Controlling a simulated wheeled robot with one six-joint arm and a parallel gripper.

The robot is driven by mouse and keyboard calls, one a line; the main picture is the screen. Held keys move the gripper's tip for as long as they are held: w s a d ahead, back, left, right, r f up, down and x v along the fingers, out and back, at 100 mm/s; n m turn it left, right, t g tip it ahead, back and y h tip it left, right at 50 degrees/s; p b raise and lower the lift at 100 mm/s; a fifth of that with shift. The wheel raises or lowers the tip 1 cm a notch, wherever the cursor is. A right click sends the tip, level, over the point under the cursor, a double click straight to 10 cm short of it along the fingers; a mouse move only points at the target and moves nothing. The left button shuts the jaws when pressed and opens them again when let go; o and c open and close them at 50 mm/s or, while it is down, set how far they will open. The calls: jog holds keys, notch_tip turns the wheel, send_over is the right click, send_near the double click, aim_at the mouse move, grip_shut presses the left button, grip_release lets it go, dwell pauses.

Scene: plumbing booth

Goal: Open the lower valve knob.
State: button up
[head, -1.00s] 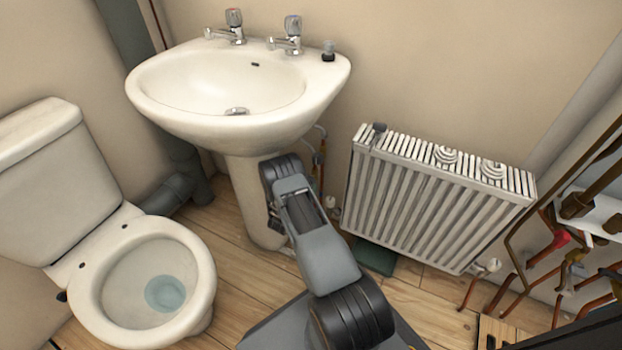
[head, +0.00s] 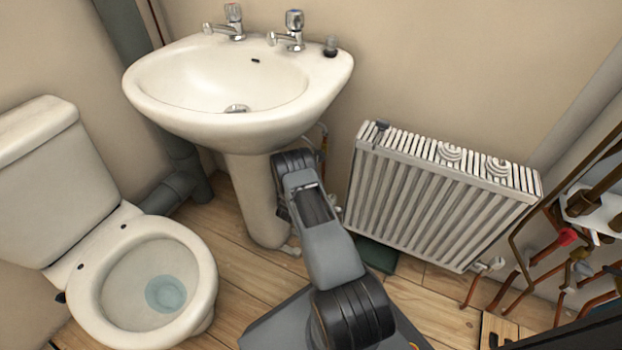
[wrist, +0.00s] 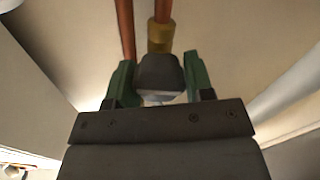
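In the wrist view a dark grey knob (wrist: 160,72) sits between the two green fingers of my gripper (wrist: 160,80). The fingers stand apart, one on each side of the knob. I cannot tell whether they press on it or leave a small gap. A pale part shows just under the knob. A brass fitting (wrist: 160,36) on a copper pipe shows just beyond the knob. In the head view my arm reaches down beside the sink pedestal and hides the gripper and the knob.
A second copper pipe (wrist: 126,30) runs close by. The sink (head: 225,135) overhangs the pedestal (head: 256,200). The radiator (head: 440,200) stands right of my arm, the toilet (head: 205,265) to the left. More copper pipes (head: 530,270) are at the far right.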

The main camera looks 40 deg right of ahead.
jog(key=c, duration=0.5)
jog(key=shift+n, duration=0.3)
jog(key=n, duration=0.3)
jog(key=shift+f+b, duration=0.1)
jog(key=shift+b, duration=0.3)
jog(key=n, duration=0.3)
jog(key=shift+n, duration=0.3)
jog(key=n+b, duration=0.1)
jog(key=n, duration=0.4)
jog(key=shift+w+a+f, duration=0.1)
jog(key=shift+n, duration=2.4)
